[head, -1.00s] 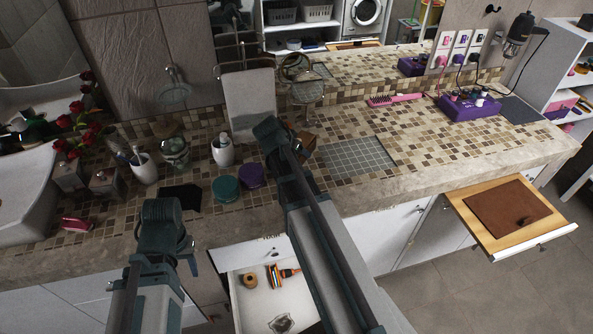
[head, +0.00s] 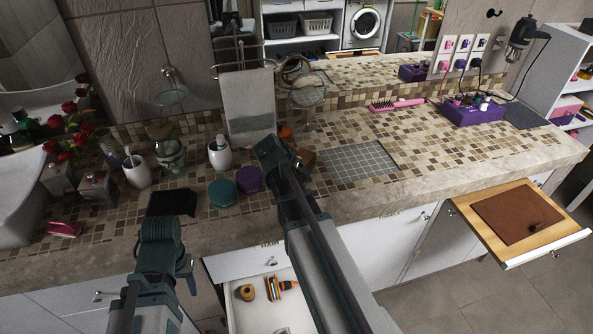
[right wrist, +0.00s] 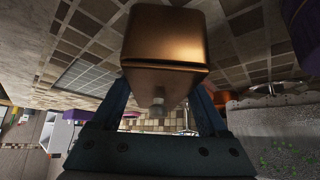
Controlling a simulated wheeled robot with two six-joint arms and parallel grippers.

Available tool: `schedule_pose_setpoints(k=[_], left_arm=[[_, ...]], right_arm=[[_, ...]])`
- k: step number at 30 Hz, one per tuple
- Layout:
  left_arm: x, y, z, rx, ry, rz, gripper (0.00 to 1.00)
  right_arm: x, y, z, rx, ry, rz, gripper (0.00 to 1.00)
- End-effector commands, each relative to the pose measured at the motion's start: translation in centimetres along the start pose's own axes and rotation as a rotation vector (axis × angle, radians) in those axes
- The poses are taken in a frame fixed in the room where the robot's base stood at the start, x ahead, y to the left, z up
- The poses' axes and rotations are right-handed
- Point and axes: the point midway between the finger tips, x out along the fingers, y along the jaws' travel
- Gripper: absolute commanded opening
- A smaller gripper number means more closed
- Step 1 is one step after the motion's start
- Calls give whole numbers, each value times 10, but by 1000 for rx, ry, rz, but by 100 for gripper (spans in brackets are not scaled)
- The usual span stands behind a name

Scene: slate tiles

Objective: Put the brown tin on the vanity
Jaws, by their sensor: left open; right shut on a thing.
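The brown tin (head: 304,160) shows partly behind my right gripper (head: 279,153) in the head view, over the tiled vanity top (head: 345,200). In the right wrist view the tin (right wrist: 165,45) is a coppery box with rounded edges, between the two fingers of my right gripper (right wrist: 165,88). The gripper is shut on it. The tin is close to the counter surface; I cannot tell whether it touches. My left gripper (head: 162,232) is open and empty at the front edge of the vanity, on the left.
Teal (head: 222,192) and purple (head: 248,179) round tins and a soap dispenser (head: 220,153) stand left of my right gripper. An orange item (head: 285,132) is behind it. A grey grid mat (head: 357,162) lies to the right. Open drawers (head: 262,308) (head: 520,212) jut out below.

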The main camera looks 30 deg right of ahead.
Motion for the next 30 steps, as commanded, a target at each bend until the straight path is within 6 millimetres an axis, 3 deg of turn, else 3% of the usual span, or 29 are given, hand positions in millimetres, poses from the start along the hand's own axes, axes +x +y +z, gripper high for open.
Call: schedule_pose_setpoints(k=[5, 6, 9, 20, 30], left_arm=[[4, 0, 0, 0, 0, 0, 50], [3, 0, 0, 0, 0, 0, 50], [2, 0, 0, 0, 0, 0, 50], [-6, 0, 0, 0, 0, 0, 50], [-56, -5, 3, 0, 0, 0, 50]], right_arm=[[3, 0, 2, 0, 1, 0, 0], [2, 0, 2, 0, 0, 0, 81], [2, 0, 2, 0, 0, 0, 99], [-6, 0, -2, 0, 0, 0, 100], [-68, 1, -4, -3, 0, -1, 100]])
